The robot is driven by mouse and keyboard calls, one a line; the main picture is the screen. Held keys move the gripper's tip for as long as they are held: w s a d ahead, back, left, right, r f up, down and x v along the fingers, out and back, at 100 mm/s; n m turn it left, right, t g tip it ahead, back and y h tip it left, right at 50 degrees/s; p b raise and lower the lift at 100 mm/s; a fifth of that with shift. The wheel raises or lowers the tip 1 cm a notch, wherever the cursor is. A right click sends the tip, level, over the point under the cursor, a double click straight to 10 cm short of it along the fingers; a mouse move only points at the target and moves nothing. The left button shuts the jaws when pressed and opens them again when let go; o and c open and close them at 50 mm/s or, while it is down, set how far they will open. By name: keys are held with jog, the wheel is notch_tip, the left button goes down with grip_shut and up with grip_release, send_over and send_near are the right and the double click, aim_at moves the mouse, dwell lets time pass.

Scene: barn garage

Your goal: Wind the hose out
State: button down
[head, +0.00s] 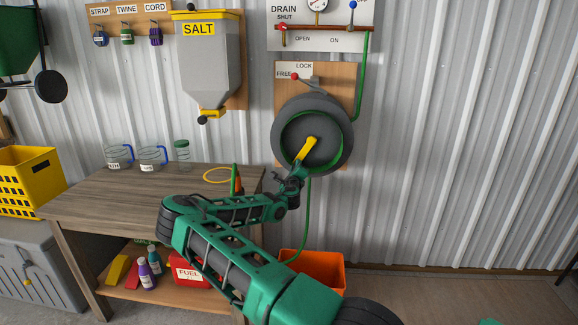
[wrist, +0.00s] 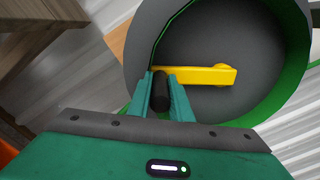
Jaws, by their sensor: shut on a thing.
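The hose reel (head: 329,106) is a grey drum on a wooden board on the wall, with green hose (head: 306,215) hanging from it toward an orange bin. A yellow crank (head: 307,149) sits on the drum's face and points down and left. In the wrist view the yellow crank (wrist: 205,76) ends in a black knob (wrist: 160,92). My gripper (head: 294,177) is at the lower end of the crank. In the wrist view my gripper (wrist: 160,88) has its two green fingers on either side of the knob, shut on it. The red-tipped lever (head: 296,76) is at the FREE side of the LOCK/FREE plate.
A wooden workbench (head: 90,195) with jars (head: 118,156) stands to the left. The orange bin (head: 325,265) is on the floor below the reel. A salt hopper (head: 207,60) hangs left of the reel. The wall to the right is clear.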

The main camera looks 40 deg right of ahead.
jog(key=shift+s+d+f, duration=0.25)
jog(key=shift+s+f, duration=0.2)
jog(key=shift+f, duration=0.15)
jog(key=shift+s+d+f+n, duration=0.3)
jog(key=shift+s+d+n, duration=0.2)
jog(key=shift+n, duration=0.2)
jog(key=c, duration=1.6)
grip_release()
jog(key=shift+r, duration=0.1)
jog(key=v, duration=1)
jog(key=shift+s+a, duration=0.25)
jog(key=shift+a, duration=0.05)
